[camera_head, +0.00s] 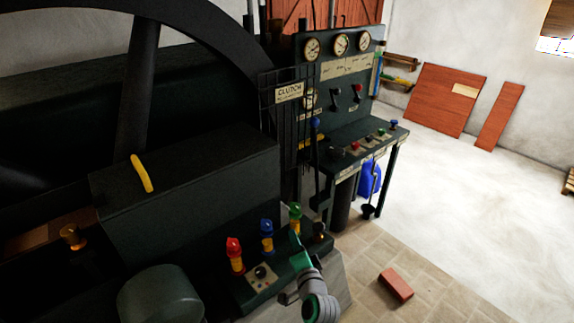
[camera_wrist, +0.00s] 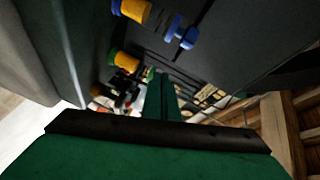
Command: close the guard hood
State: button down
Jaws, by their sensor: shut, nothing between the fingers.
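The guard hood (camera_head: 195,180) appears to be the large dark box in the middle left of the head view, with a yellow handle (camera_head: 142,173) on its upper face. I cannot tell from here how far it is open. My gripper (camera_head: 294,238) is at the lower middle of the head view, to the right of the hood and apart from its handle, close to the colored lamps. In the wrist view my green gripper (camera_wrist: 162,90) points away from the camera, its fingers shut and empty.
Red (camera_head: 235,254), blue (camera_head: 267,236) and green (camera_head: 295,215) lamps stand on a ledge beside my gripper. A large dark wheel (camera_head: 145,80) rises behind the hood. A gauge panel (camera_head: 350,75) stands behind. A brick (camera_head: 396,284) lies on the floor; open floor is at right.

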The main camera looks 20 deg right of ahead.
jog(key=w+d+r+m+t+y, duration=0.1)
jog(key=w+d+r, duration=0.3)
jog(key=r, duration=0.5)
jog(key=w+d+r+m+t+y, duration=0.1)
jog(key=w+d+r, duration=0.35)
jog(key=r, duration=0.55)
jog(key=w+a, duration=0.1)
jog(key=w, duration=0.9)
jog(key=shift+s+a+f, duration=0.1)
jog(key=shift+s+a, duration=0.1)
jog(key=shift+a, duration=0.45)
jog(key=shift+s+a+f, duration=0.1)
jog(key=shift+s+a, duration=0.15)
jog(key=shift+a, duration=0.35)
jog(key=shift+s+a, duration=0.2)
jog(key=shift+a, duration=0.45)
jog(key=shift+a, duration=0.1)
